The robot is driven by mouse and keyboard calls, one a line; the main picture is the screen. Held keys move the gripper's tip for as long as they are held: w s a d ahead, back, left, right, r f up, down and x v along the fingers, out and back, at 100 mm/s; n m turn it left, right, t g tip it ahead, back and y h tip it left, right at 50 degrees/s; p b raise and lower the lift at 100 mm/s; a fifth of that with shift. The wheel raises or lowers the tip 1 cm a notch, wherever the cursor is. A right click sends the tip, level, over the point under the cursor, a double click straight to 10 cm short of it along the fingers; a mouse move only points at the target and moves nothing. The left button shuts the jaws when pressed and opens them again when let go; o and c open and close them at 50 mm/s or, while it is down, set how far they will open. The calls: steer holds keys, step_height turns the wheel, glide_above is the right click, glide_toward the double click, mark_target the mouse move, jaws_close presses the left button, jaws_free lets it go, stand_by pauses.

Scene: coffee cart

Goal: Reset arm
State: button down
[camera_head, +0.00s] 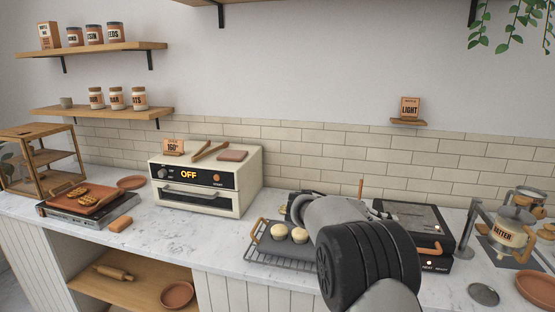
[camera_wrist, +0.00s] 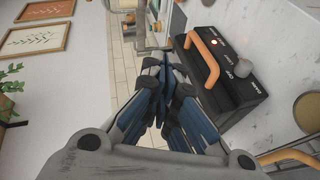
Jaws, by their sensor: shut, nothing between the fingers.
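My gripper (camera_wrist: 168,78) shows in the wrist view with its blue-grey fingers together and nothing held between them. It points towards the tiled wall, beside a black appliance (camera_wrist: 222,72) with an orange handle. In the head view my grey and black arm fills the lower middle, in front of the counter, and hides the gripper. It also covers part of the wire rack and the counter behind it.
A wire rack (camera_head: 262,246) with two pale buns (camera_head: 279,231) lies left of my arm. A cream oven (camera_head: 206,178) reading OFF stands further left. A black press (camera_head: 412,225), a metal pitcher (camera_head: 508,238) and a terracotta plate (camera_head: 536,288) are to the right. Bare marble (camera_head: 170,232) lies before the oven.

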steer(key=s+a+r+y, duration=0.1)
steer(key=s+a+y, duration=0.15)
steer(key=s, duration=0.55)
steer(key=s+a+r+n+y, duration=0.1)
steer(key=s+y, duration=0.2)
steer(key=s, duration=0.4)
steer(key=s+a+r+y, duration=0.1)
steer(key=s+r+y, duration=0.15)
steer(key=s, duration=0.55)
steer(key=s+a+f+t+y, duration=0.1)
steer(key=s+a+f+y, duration=0.2)
steer(key=s+a, duration=0.2)
steer(key=s+a+f+t+y, duration=0.2)
steer(key=s+a, duration=0.4)
steer(key=s, duration=0.6)
steer(key=shift+a+f+n+y, duration=0.3)
steer(key=shift+f+y, duration=0.55)
steer(key=shift+y, duration=0.15)
